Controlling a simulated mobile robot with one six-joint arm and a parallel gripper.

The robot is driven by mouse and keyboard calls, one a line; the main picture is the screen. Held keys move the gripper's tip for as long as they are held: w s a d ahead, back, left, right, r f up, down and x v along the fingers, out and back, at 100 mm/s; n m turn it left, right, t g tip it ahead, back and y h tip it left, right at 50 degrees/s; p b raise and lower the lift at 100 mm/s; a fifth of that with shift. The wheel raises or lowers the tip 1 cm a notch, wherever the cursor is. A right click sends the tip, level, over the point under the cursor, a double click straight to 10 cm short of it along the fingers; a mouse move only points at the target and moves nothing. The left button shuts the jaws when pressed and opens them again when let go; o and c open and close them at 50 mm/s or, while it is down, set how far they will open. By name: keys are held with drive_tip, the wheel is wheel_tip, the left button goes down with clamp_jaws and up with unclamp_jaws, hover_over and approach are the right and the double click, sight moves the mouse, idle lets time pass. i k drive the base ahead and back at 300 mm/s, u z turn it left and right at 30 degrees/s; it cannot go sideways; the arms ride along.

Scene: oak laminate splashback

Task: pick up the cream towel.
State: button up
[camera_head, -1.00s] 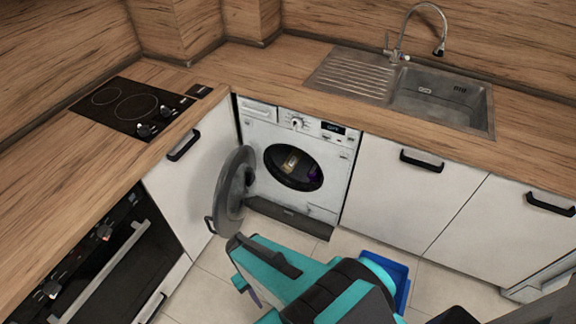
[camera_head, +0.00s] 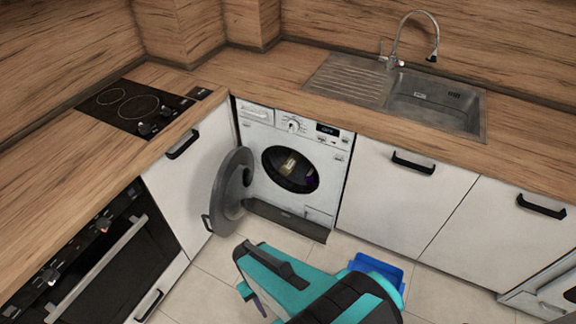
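A small cream bundle (camera_head: 289,165), which looks like the cream towel, lies inside the washing machine drum, seen through the round opening. A dark purple item (camera_head: 309,177) lies to its right in the drum. The washing machine (camera_head: 322,151) has its round door (camera_head: 233,190) swung open to the left. My teal and black arm reaches in from the bottom of the view, in front of the machine and below its opening. The gripper's fingertips cannot be made out clearly, and whether they are open or shut does not show.
A blue bin (camera_head: 379,267) stands on the tiled floor (camera_head: 215,264) right of my arm, partly hidden by it. The open door and the lowered flap (camera_head: 285,220) stick out from the machine. White cabinets with black handles flank it.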

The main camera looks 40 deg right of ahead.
sight(290, 163)
drive_tip(key=z, duration=0.1)
drive_tip(key=i, duration=0.95)
drive_tip(key=u, duration=0.05)
